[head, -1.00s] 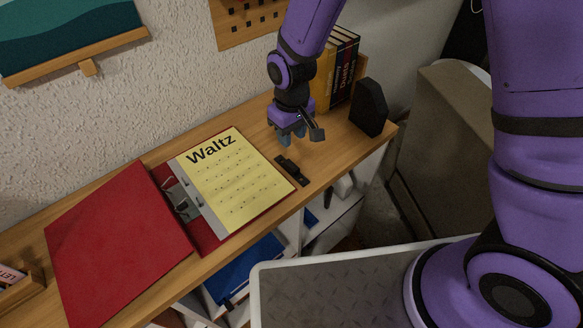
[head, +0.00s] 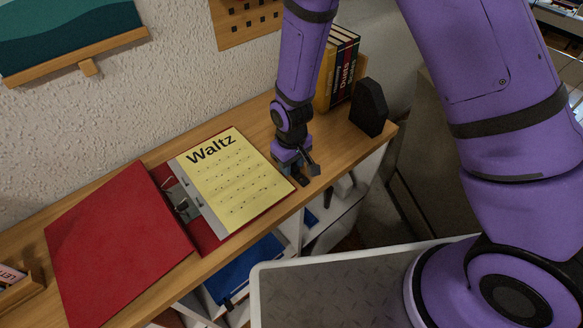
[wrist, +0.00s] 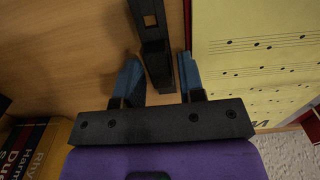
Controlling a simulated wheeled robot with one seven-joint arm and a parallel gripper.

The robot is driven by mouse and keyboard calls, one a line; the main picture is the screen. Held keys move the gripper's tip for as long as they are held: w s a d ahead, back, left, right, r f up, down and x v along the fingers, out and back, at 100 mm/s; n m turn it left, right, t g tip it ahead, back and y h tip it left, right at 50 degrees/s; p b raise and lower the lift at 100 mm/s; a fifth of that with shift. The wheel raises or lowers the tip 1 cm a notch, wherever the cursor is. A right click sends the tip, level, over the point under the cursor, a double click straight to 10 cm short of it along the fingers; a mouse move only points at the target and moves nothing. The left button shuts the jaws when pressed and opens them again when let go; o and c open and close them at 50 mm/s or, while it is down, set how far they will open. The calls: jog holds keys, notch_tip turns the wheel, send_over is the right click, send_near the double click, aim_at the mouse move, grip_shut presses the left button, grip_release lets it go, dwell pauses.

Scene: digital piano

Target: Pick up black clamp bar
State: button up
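The black clamp bar (wrist: 152,40) lies on the wooden shelf top, just right of the yellow "Waltz" sheet (head: 234,178) in the head view. In the head view it is mostly hidden by my gripper (head: 296,180), which is low over it. In the wrist view my gripper (wrist: 160,78) is open. Its two blue-grey fingers stand on either side of the bar's near end, with a gap on each side. The right finger is close to the edge of the yellow sheet.
The open red binder (head: 118,245) holds the sheet, with a metal clip at its spine. Books (head: 341,70) and a black bookend (head: 369,107) stand at the right end of the shelf. The shelf's front edge is close to my gripper.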

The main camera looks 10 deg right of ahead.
jog(key=shift+f, duration=0.3)
jog(key=c, duration=0.6)
jog(key=shift+r, duration=0.1)
